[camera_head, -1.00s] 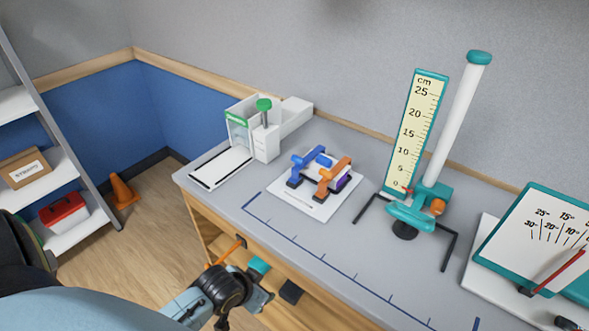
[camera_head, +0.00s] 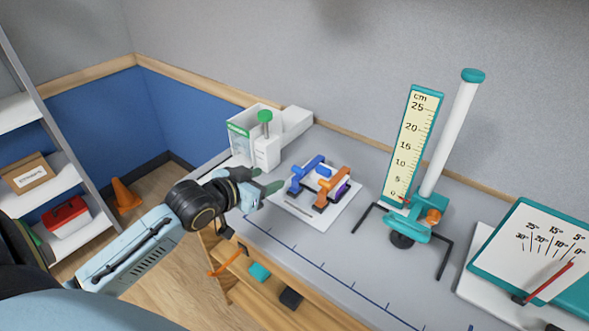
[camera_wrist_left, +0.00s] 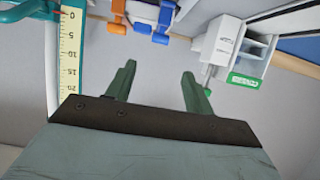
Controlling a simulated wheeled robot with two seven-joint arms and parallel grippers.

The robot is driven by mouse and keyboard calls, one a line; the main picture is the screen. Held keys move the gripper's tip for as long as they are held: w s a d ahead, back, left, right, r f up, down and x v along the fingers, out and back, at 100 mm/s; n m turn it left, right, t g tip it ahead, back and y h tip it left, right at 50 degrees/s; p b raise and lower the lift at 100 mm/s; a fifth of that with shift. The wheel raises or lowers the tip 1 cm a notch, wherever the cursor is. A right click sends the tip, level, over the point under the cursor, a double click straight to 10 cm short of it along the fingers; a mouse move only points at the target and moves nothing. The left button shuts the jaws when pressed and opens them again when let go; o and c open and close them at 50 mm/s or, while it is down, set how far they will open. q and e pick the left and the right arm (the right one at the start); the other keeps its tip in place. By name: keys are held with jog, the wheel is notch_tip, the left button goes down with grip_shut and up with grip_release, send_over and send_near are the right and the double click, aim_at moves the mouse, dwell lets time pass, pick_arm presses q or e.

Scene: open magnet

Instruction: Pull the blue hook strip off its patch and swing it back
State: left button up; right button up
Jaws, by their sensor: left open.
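The blue hook strip (camera_head: 307,169) is a bent blue piece on the left side of a small white board (camera_head: 301,214) on the bench. An orange strip (camera_head: 333,184) stands beside it on the right. The patch under the blue strip cannot be made out. My left gripper (camera_head: 276,180) is open and empty, left of the board and apart from the blue strip. In the left wrist view, its two green fingers (camera_wrist_left: 158,88) are spread, with the blue strip (camera_wrist_left: 163,18) and orange strip (camera_wrist_left: 118,15) beyond them at the top edge. My right gripper is not in view.
A white device with a green knob (camera_head: 265,117) stands behind my left gripper. A teal centimetre scale (camera_head: 412,145) with a white tube and black legs stands right of the board. An open drawer (camera_head: 263,287) sticks out below the bench front.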

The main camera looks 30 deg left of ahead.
aim_at(297, 169)
pick_arm(q)
jog(key=b+x, duration=0.1)
jog(key=x, duration=1.1)
jog(key=shift+w+d+f, duration=0.1)
jog(key=shift+w+f, duration=0.1)
jog(key=shift+c, duration=0.4)
grip_shut()
